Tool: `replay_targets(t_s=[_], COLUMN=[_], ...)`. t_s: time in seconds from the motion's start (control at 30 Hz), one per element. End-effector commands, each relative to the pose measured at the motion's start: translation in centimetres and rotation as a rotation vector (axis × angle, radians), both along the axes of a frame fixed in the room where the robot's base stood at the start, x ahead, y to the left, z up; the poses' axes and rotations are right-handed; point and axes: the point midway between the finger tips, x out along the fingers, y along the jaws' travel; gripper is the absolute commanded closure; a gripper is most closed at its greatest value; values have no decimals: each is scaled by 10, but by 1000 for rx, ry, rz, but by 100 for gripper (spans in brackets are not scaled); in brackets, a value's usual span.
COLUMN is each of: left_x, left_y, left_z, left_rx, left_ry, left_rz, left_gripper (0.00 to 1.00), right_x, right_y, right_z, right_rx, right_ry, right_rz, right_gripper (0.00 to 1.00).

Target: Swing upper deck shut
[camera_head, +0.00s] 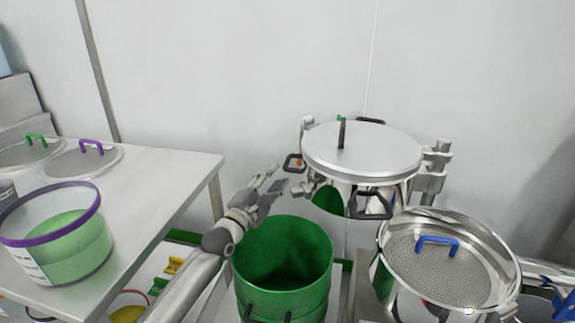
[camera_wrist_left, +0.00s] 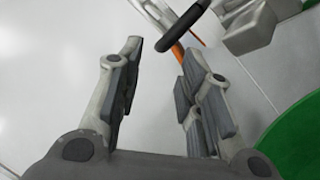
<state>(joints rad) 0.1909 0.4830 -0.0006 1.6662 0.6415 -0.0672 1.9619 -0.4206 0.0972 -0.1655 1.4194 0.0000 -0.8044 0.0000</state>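The upper deck (camera_head: 362,152) is a round steel unit with a flat lid and a black upright handle, at the centre right of the head view. Black loop handles stick out from its side, one at its left (camera_head: 293,162) and one at its front (camera_head: 374,207). My left gripper (camera_head: 272,180) is open and empty, just left of the left loop handle and apart from it. In the left wrist view the fingers (camera_wrist_left: 158,75) are spread, and a black handle (camera_wrist_left: 182,30) lies beyond the fingertips.
A green drum (camera_head: 283,225) stands open below my left gripper. A round mesh sieve (camera_head: 450,262) with a blue handle is at the lower right. A steel table (camera_head: 175,172) at the left bears a purple-rimmed tub (camera_head: 88,245) and lids.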

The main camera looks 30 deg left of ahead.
Motion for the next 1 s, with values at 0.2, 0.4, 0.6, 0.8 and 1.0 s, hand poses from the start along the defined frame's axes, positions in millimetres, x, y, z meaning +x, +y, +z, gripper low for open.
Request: replay_targets(t_s=[0.2,0.4,0.6,0.8,1.0], left_x=[37,63,76,78,78], left_y=[-2,-4,-4,-5,-4], left_z=[8,13,15,16,16], left_rx=[1,1,1,1,1], left_ry=[-2,-1,0,0,0], left_rz=[0,0,0,0,0], left_gripper=[66,66,66,66,75], right_x=[8,15,19,22,19], right_y=[1,2,2,3,3], right_z=[9,18,24,28,27], right_rx=[1,1,2,2,3], right_ry=[-9,-15,-20,-24,-20], right_rz=[-1,-3,-4,-4,-4], right_gripper=[39,39,39,39,39])
